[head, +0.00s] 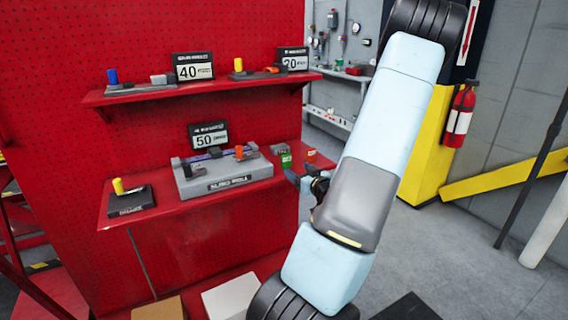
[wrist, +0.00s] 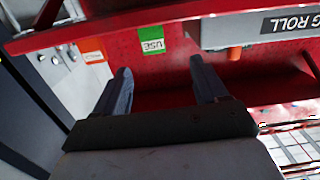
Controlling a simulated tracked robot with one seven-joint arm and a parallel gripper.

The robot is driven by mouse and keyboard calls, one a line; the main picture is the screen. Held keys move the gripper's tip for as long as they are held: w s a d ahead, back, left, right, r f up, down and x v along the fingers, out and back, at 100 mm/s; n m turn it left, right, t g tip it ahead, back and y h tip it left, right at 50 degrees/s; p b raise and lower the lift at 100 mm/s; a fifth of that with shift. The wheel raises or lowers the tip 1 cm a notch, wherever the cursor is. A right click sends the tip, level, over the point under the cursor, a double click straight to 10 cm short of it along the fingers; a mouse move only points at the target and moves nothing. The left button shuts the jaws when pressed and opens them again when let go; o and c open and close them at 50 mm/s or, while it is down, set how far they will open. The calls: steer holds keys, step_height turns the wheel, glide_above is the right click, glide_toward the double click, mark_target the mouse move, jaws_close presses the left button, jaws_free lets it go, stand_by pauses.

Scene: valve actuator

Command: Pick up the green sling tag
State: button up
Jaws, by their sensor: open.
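In the wrist view the green tag (wrist: 151,40) shows the letters "USE". It lies ahead of the fingertips, roughly centred between them. My gripper (head: 303,182) is just in front of the shelf's right edge, below and right of the green tag, partly hidden by my arm. In the wrist view my gripper (wrist: 161,68) has its two fingers apart with nothing between them.
A grey block (head: 228,183) with a label strip sits left of the tags. The lower shelf (head: 160,207) carries a "50" sign (head: 208,136).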

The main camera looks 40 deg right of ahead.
mark_target(287, 158)
steer(key=shift+m, duration=0.3)
steer(key=x, duration=0.8)
steer(key=d+x, duration=0.1)
steer(key=x, duration=0.4)
steer(key=shift+r, duration=0.3)
steer(key=c, duration=1.1)
